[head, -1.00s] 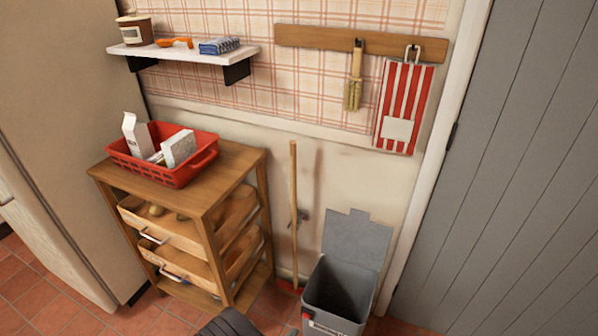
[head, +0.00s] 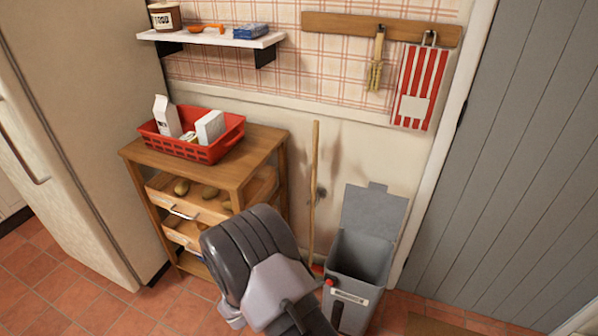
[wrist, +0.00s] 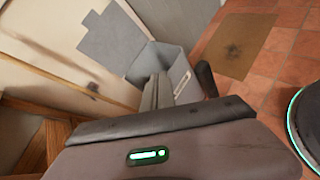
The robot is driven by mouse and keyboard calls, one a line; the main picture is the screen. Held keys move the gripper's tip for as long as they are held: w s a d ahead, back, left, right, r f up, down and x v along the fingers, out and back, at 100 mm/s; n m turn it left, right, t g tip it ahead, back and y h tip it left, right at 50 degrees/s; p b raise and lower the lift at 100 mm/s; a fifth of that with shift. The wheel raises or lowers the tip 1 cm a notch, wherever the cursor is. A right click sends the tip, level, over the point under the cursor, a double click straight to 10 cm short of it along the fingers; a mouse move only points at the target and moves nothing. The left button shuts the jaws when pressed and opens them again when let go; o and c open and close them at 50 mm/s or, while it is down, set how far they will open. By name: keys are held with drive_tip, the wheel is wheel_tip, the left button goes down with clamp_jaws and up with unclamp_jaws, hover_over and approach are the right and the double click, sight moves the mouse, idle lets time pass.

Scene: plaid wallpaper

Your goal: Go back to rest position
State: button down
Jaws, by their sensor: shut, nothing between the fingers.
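My gripper (wrist: 158,90) shows in the wrist view, pointing toward the grey bin and holding nothing; its fingers look closed. My arm (head: 262,265) rises at the bottom centre of the head view, in front of the wooden trolley (head: 262,142) and left of the open grey bin (head: 358,262). The fingertips cannot be made out in the head view. The bin also shows in the wrist view (wrist: 172,62), with its lid up.
A red basket (head: 190,150) with cartons stands on the trolley. A broom (head: 314,190) leans on the wall beside the bin. A shelf (head: 215,38) and a hook rail (head: 345,26) are above. A fridge (head: 95,120) is left, a grey door (head: 510,170) right. Tiled floor (head: 60,300) is open at lower left.

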drive_tip(key=s+d+r+m+g+y, duration=0.1)
drive_tip(key=s+d+r+m+g, duration=0.15)
drive_tip(key=s+r+m, duration=0.35)
drive_tip(key=s+d+r+m+g+y, duration=0.2)
drive_tip(key=d+r+m, duration=0.2)
drive_tip(key=r, duration=0.4)
drive_tip(key=s+d+r+m+g+y, duration=0.1)
drive_tip(key=s+d+r+m+g, duration=0.1)
drive_tip(key=s+d+r+m, duration=0.45)
drive_tip(key=s+a+r+m+t+y, duration=0.5)
drive_tip(key=s+a+r+m+y, duration=0.2)
drive_tip(key=r, duration=0.5)
drive_tip(key=shift+s+a+m+y, duration=0.25)
drive_tip(key=shift+s+m+y, duration=0.15)
drive_tip(key=shift+s+m, duration=0.5)
